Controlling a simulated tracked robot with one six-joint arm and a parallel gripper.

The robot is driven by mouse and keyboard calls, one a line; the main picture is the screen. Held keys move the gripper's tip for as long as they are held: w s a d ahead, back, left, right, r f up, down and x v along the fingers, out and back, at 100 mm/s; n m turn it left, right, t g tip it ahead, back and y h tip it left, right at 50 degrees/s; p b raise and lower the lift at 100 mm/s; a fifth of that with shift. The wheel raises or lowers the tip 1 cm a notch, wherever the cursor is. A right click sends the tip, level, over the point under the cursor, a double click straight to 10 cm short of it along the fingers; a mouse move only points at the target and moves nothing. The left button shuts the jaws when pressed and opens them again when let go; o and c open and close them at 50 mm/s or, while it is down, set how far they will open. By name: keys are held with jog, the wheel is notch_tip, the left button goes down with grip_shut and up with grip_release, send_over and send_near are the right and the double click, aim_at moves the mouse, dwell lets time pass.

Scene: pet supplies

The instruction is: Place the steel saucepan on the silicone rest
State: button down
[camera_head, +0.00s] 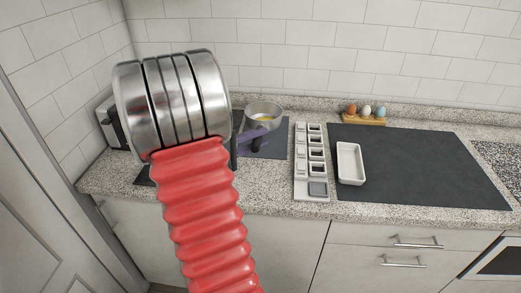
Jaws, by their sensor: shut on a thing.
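The steel saucepan (264,107) is a round, shiny pan with something yellowish inside, towards the back of the counter. My gripper (251,134), dark and purplish, is at the pan's near left side and is shut on it, apparently at the handle. The handle is mostly hidden by the gripper. A flat dark grey mat (273,149), possibly the silicone rest, lies under or just below the pan; I cannot tell whether they touch. My red ribbed arm and its metal rings cover the left of the view and part of the counter.
A white rack with several square compartments (300,188) stands right of the mat. A white rectangular dish (350,163) sits on a large black surface (420,165), which is otherwise clear. Behind it are eggs on a wooden holder (364,121).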

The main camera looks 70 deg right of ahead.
jog(key=shift+f, duration=2.2)
jog(key=shift+f, duration=2.1)
jog(key=c, duration=1.6)
grip_release()
jog(key=shift+f, duration=0.15)
jog(key=shift+o, duration=0.2)
